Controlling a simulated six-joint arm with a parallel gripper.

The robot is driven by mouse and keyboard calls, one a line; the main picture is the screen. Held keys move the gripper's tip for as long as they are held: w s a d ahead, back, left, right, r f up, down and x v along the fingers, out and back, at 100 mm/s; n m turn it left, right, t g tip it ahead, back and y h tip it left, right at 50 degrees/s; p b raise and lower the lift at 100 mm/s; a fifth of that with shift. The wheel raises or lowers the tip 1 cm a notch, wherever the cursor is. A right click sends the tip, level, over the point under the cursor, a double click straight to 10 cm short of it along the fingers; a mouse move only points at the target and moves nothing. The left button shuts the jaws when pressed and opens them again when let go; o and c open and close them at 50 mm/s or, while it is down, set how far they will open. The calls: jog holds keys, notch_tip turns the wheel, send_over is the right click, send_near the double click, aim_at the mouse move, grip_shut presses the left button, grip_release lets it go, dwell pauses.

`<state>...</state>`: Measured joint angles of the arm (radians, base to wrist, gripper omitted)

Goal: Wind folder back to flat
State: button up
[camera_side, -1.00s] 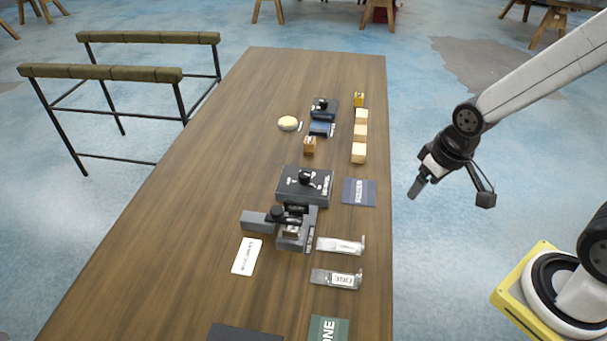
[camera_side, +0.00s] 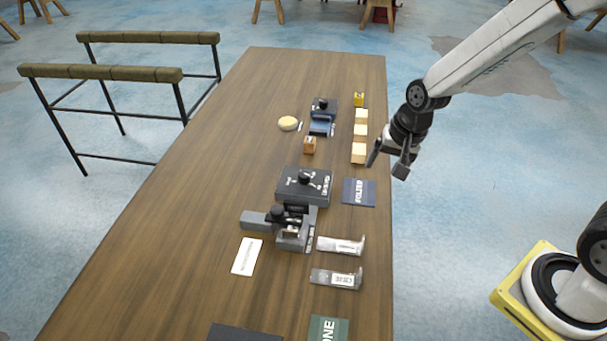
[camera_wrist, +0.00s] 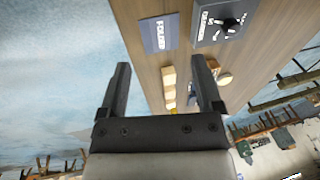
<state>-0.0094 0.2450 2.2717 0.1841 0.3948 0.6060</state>
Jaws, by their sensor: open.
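A dark blue card lettered FOLDER (camera_side: 359,192) lies flat near the table's right edge. It also shows in the wrist view (camera_wrist: 160,33). Left of it in the side view is a dark box with a black knob and white marks on top (camera_side: 304,186). This box is at the top of the wrist view (camera_wrist: 210,34), partly cut off. I cannot tell the knob's exact setting. My gripper (camera_side: 373,158) is above the table's right edge, beyond the card and near the wooden blocks. In the wrist view my gripper (camera_wrist: 160,68) has its fingers apart with nothing between them.
Wooden blocks (camera_side: 359,152) stand in a row along the right side. A grey clamp-like device (camera_side: 290,233) and two pale labelled brackets (camera_side: 340,245) are nearer the camera. A yellow round piece (camera_side: 288,123) sits farther off. The table's left side is clear.

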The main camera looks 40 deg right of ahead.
jog(key=w+a+f+m+y, duration=0.1)
jog(key=w+a+f+m, duration=0.1)
jog(key=w+m, duration=0.65)
jog(key=m+y, duration=0.1)
jog(key=m, duration=0.9)
send_near(305, 174)
jog(key=f, duration=0.2)
jog(key=shift+s+a+r+t, duration=0.1)
jog(key=shift+r+t, duration=0.05)
jog(key=shift+t, duration=0.15)
jog(key=shift+x, duration=3.9)
grip_shut()
